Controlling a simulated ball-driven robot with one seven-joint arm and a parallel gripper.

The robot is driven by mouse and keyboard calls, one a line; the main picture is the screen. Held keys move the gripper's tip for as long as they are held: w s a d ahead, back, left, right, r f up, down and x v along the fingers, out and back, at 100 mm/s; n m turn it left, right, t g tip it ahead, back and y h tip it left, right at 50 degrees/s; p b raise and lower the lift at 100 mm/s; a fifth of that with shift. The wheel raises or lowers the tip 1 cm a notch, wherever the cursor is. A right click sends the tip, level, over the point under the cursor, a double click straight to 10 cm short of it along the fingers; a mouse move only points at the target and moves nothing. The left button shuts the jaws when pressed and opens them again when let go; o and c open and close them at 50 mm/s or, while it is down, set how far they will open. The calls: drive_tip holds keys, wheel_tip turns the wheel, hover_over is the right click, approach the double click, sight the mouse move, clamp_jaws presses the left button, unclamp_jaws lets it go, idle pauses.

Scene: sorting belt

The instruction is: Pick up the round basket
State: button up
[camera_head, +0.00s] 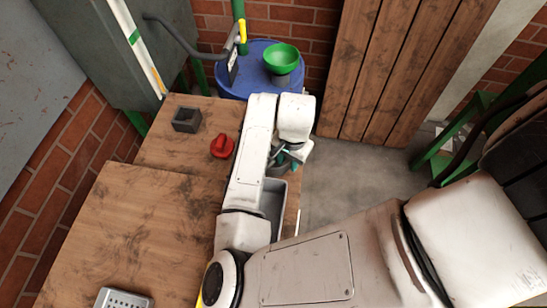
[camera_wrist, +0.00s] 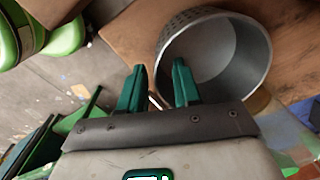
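The round basket (camera_wrist: 238,55) is a grey metal bowl shape with a perforated wall, open side showing, at the upper middle of the wrist view. In the head view only a dark part of it (camera_head: 276,169) seems to show under my gripper (camera_head: 288,155), mostly hidden by my arm. In the wrist view my gripper (camera_wrist: 158,75) has two green fingers spread apart with nothing clearly held between them. The right finger overlaps the basket's near left wall in the picture; the left finger lies outside it. I cannot tell whether either finger touches.
A grey bin (camera_head: 272,200) sits beside my arm at the table's right edge. A red object (camera_head: 222,147) and a dark square block (camera_head: 187,119) stand on the wooden table (camera_head: 130,225). A perforated metal tray (camera_head: 123,299) lies in front. A green bowl (camera_head: 281,58) stands over a blue barrel.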

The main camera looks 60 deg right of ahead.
drive_tip(key=shift+f, duration=0.25)
drive_tip(key=shift+c, duration=0.5)
clamp_jaws()
drive_tip(key=shift+r, duration=0.1)
